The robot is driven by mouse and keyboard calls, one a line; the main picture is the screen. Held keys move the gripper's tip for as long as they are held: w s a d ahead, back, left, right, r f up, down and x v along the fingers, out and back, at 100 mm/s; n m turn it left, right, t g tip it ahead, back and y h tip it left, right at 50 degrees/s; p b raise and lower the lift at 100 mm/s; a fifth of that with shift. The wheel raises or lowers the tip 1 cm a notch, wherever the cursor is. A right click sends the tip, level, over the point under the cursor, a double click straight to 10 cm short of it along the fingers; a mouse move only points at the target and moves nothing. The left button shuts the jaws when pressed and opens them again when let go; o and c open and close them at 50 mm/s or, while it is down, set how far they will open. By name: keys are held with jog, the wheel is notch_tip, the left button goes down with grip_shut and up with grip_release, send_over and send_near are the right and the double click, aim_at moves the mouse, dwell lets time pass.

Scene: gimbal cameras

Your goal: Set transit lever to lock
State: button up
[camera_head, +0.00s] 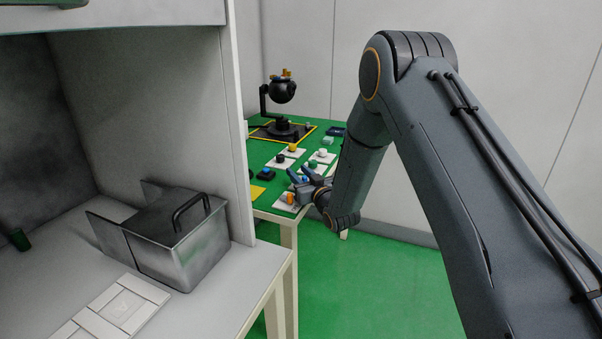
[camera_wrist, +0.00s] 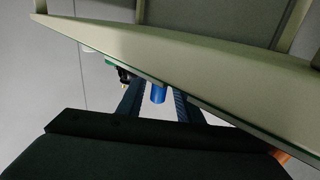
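A black gimbal camera (camera_head: 283,92) stands upright on a dark base at the far end of the green table (camera_head: 262,203), inside a yellow outline. I cannot make out its transit lever at this size. My gripper (camera_head: 303,181) is low over the table's near right part, well apart from the gimbal camera. In the wrist view, my gripper (camera_wrist: 157,100) has its two dark fingers spread. A small blue cylinder (camera_wrist: 158,93) shows between them, with gaps on both sides. The same blue part seems to show in the head view (camera_head: 305,179).
White plates with small coloured knobs (camera_head: 293,148) fill the table's middle. An orange piece (camera_head: 290,198) lies close to my gripper. A grey wall stands behind. At left, a metal bin (camera_head: 185,250) sits on a bench with a tall side panel (camera_head: 238,130).

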jog(key=shift+w, duration=0.25)
